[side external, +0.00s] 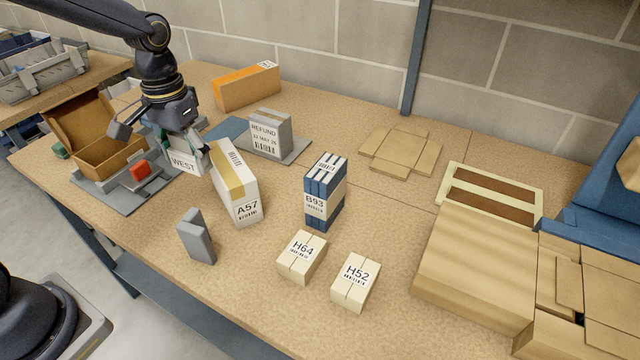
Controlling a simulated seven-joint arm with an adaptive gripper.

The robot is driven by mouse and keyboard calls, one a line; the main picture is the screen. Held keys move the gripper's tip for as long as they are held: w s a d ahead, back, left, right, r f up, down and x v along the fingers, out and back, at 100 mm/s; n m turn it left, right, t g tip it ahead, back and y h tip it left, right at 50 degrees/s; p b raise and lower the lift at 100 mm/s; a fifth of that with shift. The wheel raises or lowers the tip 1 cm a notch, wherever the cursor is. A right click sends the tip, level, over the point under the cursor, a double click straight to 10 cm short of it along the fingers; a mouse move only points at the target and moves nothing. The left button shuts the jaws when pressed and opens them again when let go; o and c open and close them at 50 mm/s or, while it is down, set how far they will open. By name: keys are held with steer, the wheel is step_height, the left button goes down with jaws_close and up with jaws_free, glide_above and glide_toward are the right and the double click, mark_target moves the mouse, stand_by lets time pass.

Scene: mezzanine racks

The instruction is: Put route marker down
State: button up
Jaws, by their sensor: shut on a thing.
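The route marker (183,162) is a white sign reading WEST, at the left of the bench in the side external view. My gripper (168,138) is shut on it from above. The marker hangs upright between the grey scale with the open carton and the tall A57 box. Whether its lower edge touches the bench is hard to tell, and its upper part is partly hidden by my gripper.
A white A57 box (235,185) stands close at the right. A grey block (196,237), blue B93 box (323,192), H64 box (302,257) and H52 box (355,283) stand nearer the front.

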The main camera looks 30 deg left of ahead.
steer(key=w+d+m, duration=0.2)
steer(key=d, duration=0.9)
steer(key=s+d+f+m, duration=0.1)
steer(key=s+d+m, duration=0.1)
steer(key=s+d, duration=0.45)
steer(key=s+d+f+m, duration=0.1)
steer(key=s+d+m, duration=0.2)
steer(key=d, duration=0.7)
steer(key=s+d+f+m, duration=0.1)
steer(key=s+d+m, duration=0.1)
steer(key=s+d, duration=0.45)
glide_above(414, 346)
steer(key=shift+m, duration=0.3)
steer(key=f, duration=0.9)
steer(key=shift+s+a+f, duration=0.1)
steer(key=shift+s+a, duration=0.05)
steer(key=shift+s, duration=0.05)
steer(key=shift+w+d+f, duration=0.15)
steer(key=shift+d+f, duration=0.05)
steer(key=shift+f, duration=1.6)
